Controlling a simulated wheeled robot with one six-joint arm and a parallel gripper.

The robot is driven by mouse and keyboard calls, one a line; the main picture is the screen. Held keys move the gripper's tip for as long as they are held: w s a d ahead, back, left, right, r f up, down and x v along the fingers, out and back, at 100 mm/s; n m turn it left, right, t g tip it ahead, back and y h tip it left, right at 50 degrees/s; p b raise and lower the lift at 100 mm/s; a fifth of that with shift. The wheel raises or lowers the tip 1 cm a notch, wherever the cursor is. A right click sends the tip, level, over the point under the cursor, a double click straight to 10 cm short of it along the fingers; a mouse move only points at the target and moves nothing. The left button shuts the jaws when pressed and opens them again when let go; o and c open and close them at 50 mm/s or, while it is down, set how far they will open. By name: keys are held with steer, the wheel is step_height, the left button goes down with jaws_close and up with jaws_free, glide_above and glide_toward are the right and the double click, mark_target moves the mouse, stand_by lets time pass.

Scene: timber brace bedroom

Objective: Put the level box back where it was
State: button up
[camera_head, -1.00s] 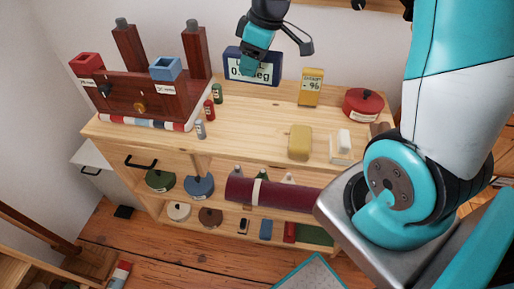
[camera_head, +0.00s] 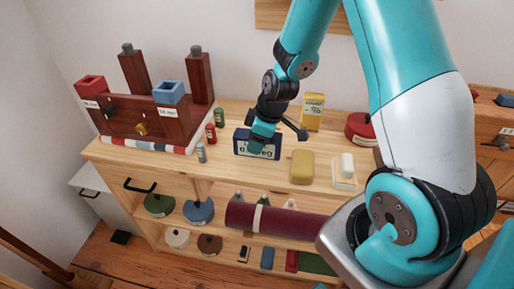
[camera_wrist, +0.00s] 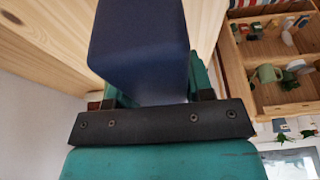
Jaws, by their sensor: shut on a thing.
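The level box (camera_head: 242,145) is a dark blue box with a pale display that shows a reading in degrees. It is upright near the middle of the wooden bench top, its display facing the front. My gripper (camera_head: 263,136) comes down from above and is shut on it, partly covering the display. In the wrist view the blue box (camera_wrist: 140,45) sits between my teal fingers (camera_wrist: 150,95). I cannot tell whether its underside touches the bench top (camera_head: 240,178). The lower part of the box is hard to make out.
Right are a yellow display box (camera_head: 313,112), yellow block (camera_head: 302,167), white block on a base (camera_head: 345,182) and red round pot (camera_head: 361,130).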

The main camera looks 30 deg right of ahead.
steer(key=shift+f, duration=1.5)
steer(key=o, duration=1.1)
steer(key=shift+f, duration=0.1)
steer(key=shift+o, duration=0.2)
steer(key=v, duration=1.2)
steer(key=shift+a+r, duration=0.2)
steer(key=shift+a, duration=0.1)
steer(key=s+a+r+m+g+y+p, duration=0.1)
steer(key=s+a+r+m+g+p, duration=0.1)
steer(key=s+a+r, duration=1.2)
steer(key=shift+s+a+r+y, duration=0.2)
steer(key=shift+s+a+y, duration=0.2)
steer(key=shift+s+a, duration=1.9)
